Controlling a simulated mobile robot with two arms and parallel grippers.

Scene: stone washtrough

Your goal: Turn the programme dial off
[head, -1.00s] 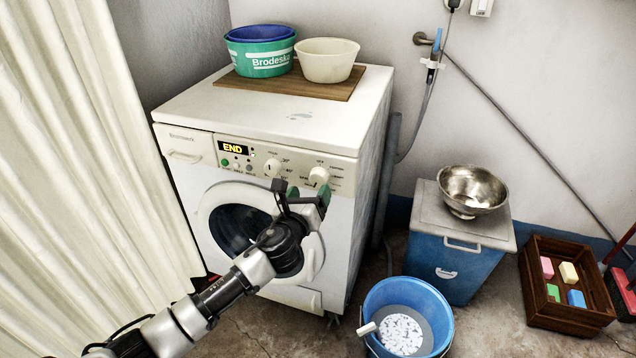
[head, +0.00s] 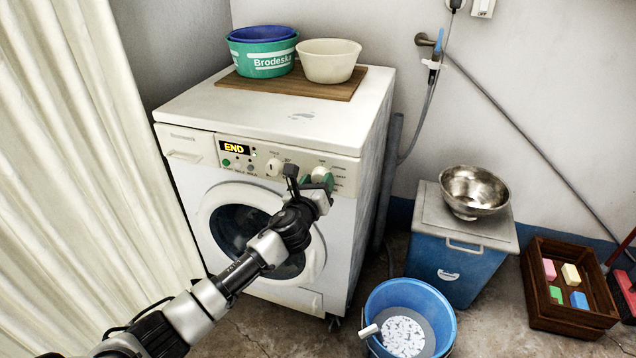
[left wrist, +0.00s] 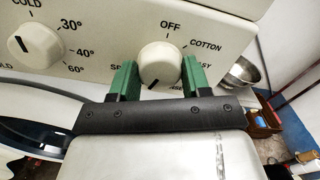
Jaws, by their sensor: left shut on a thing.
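The programme dial (left wrist: 160,62) is a round white knob on the washing machine's panel, with OFF printed above it and COTTON to its upper right. A dark mark shows low on its face, away from OFF. It also shows in the head view (head: 319,173), partly covered by my gripper. My left gripper (head: 309,178) is at the dial. In the left wrist view its green pads (left wrist: 160,80) stand on either side of the dial and are shut on it. The washing machine (head: 250,210) shows END on its display (head: 232,147). My right gripper is not in view.
The temperature dial (left wrist: 35,45) is left of the programme dial. Basins (head: 262,55) stand on a board atop the machine. A blue bucket (head: 440,320), a blue box (head: 450,270) with a metal bowl (head: 474,188), and a wooden crate (head: 570,315) stand at the right.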

